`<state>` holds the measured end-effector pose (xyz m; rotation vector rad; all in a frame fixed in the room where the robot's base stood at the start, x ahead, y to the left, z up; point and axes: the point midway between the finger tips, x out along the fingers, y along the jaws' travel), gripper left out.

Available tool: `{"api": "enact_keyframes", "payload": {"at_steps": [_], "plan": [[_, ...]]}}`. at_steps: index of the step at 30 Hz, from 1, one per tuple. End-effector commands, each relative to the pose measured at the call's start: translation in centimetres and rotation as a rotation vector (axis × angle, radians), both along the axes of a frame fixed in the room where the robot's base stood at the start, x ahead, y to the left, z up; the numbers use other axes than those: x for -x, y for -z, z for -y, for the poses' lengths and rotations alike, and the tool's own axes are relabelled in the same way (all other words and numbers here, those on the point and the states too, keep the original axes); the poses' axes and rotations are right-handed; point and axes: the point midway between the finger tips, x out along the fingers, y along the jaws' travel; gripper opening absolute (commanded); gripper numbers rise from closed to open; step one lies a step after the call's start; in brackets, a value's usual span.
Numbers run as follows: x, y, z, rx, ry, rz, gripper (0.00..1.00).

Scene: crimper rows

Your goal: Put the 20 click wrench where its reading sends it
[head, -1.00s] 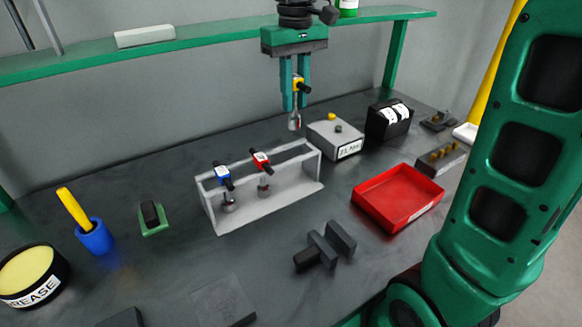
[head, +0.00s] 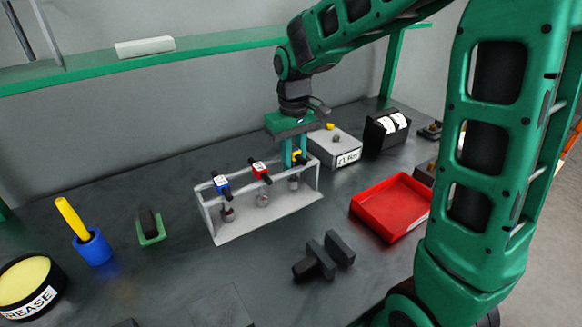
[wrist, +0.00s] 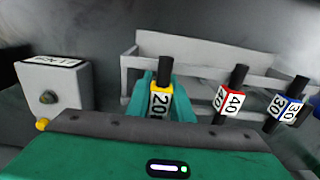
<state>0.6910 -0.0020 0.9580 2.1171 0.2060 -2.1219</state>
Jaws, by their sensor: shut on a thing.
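The 20 click wrench (head: 297,157), with a yellow collar and black handle, hangs between the fingers of my gripper (head: 294,166). Its 20 label shows in the wrist view (wrist: 160,102). My gripper is shut on it at the right end of the grey rack (head: 265,226), with the wrench's lower end inside the rack's outline. I cannot tell whether it is seated in a slot. The red 40 wrench (head: 260,170) and the blue 30 wrench (head: 221,184) stand in the rack to its left. A grey tester box (head: 337,146) with a small display stands behind; its reading is unclear.
A red tray (head: 365,222) lies right of the rack. A black clamp-like block (head: 318,262) lies in front. A black box with white slips (head: 387,128) stands behind right. A blue cup (head: 93,249) and a grease tin (head: 30,285) are at left.

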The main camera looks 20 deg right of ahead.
Motion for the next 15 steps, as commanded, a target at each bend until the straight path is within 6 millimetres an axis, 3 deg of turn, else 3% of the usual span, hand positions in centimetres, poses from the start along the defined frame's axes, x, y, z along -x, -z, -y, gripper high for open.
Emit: {"api": "enact_keyframes", "payload": {"at_steps": [3, 13, 14, 15], "plan": [[0.02, 1.25, -0.02, 0.0, 0.0, 0.0, 0.0], [0.0, 1.49, -0.03, 0.0, -0.001, 0.0, 0.0], [0.02, 1.48, -0.03, 0.0, -0.001, 0.0, 0.27], [0.01, 1.47, -0.03, 0.0, -0.001, 0.0, 0.37]]}}
